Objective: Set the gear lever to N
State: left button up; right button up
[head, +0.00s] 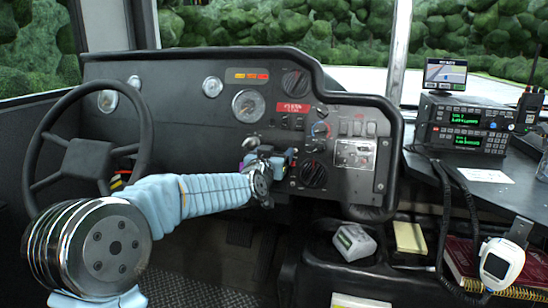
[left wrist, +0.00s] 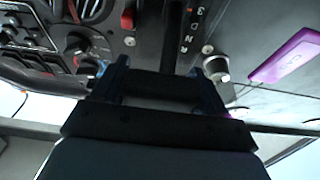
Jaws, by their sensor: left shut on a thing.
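My left gripper (head: 277,158) is at the dashboard, right of the large gauge. In the left wrist view the gripper (left wrist: 160,72) has its two dark blue fingers around a dark bar (left wrist: 160,35), which looks like the gear lever. The gripper is shut on it. A column of gear letters (left wrist: 190,38) runs beside the bar, with 3, D, N and R readable. The bar's lower end is hidden between the fingers, so which letter it stands at cannot be told. In the head view my gripper and wrist hide the lever. My right gripper is not in view.
A silver knob (left wrist: 216,67) and a purple thing (left wrist: 285,55) lie close to the fingers. The steering wheel (head: 145,140) stands left of my arm. A radio (head: 465,128), a white handset (head: 500,262) and a console tray with small items are at the right.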

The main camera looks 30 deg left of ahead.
aim_at(276, 142)
pick_arm(q)
jog(key=r+p, duration=0.1)
jog(key=w+r, duration=0.1)
jog(key=r, duration=0.1)
jog(key=shift+a+r+p, duration=0.15)
jog(key=shift+p, duration=0.2)
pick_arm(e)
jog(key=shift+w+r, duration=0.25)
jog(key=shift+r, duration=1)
pick_arm(q)
jog(key=o, duration=1.4)
jog(key=p+v, duration=0.1)
jog(key=v, duration=1.2)
jog(key=shift+s+p, duration=0.35)
jog(key=shift+s, duration=0.05)
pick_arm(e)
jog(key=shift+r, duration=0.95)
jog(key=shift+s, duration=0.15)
